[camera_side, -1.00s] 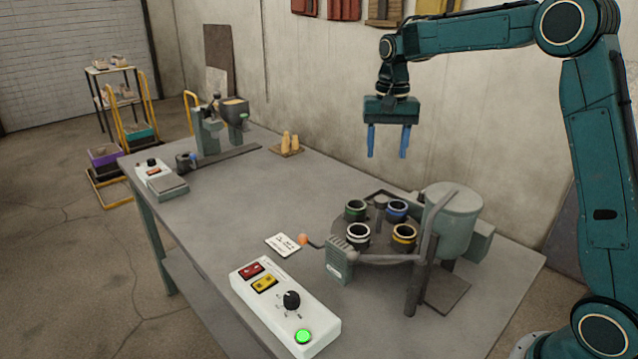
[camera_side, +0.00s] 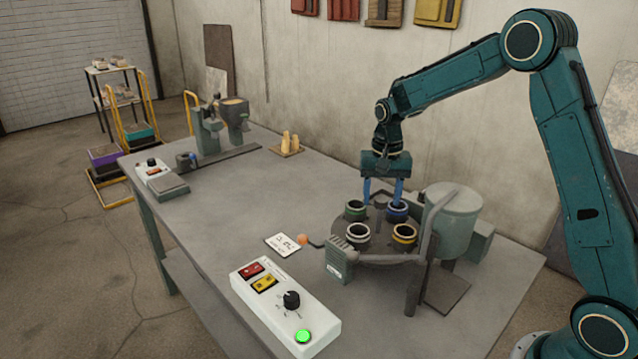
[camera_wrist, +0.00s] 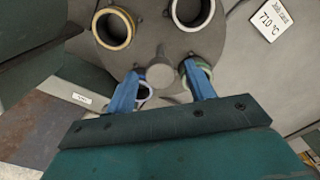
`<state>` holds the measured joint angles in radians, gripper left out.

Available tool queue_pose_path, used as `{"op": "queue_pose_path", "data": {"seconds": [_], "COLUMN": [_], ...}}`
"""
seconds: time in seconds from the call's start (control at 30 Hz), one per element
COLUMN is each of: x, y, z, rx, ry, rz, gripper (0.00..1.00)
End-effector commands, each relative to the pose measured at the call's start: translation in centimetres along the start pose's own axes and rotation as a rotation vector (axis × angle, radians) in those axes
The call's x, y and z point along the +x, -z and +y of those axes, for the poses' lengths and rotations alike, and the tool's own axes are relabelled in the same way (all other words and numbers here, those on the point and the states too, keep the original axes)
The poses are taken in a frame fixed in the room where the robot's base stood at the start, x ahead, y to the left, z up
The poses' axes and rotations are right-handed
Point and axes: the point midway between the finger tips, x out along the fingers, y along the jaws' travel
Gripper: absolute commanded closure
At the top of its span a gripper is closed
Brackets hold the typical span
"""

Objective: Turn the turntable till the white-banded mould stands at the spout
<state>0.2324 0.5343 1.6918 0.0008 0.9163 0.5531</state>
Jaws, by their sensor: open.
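The round grey turntable (camera_side: 379,226) carries several dark moulds with coloured bands. The white-banded mould (camera_side: 358,236) is at its front left, also in the wrist view (camera_wrist: 192,12). The yellow-banded mould (camera_side: 404,237) is front right, the green-banded (camera_side: 355,210) back left, the blue-banded (camera_side: 398,212) back right. A grey-green pot (camera_side: 455,218) stands right of the turntable; I cannot clearly make out its spout. My gripper (camera_side: 383,202) is open and empty, low over the turntable's back half. In the wrist view its blue fingers (camera_wrist: 161,72) lie either side of the central hub (camera_wrist: 160,76), near the blue and green moulds.
A control box (camera_side: 285,305) with a lit green button is in front. The table's middle left is clear.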

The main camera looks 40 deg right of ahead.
Motion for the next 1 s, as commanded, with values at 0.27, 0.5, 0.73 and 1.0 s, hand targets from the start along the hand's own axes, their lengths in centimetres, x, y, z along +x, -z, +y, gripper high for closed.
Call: {"op": "queue_pose_path", "data": {"seconds": [0.27,0.5,0.73,1.0], "x": [0.34,0.32,0.3,0.28], "y": [0.02,0.01,0.01,0.01], "z": [-0.01,-0.01,0.01,0.02], "rx": [0.0,0.0,0.0,-0.015], "ry": [0.001,0.001,0.0,0.0], "rz": [0.001,0.001,0.001,0.001], "gripper": [0.46,0.76,1.0,1.0]}}
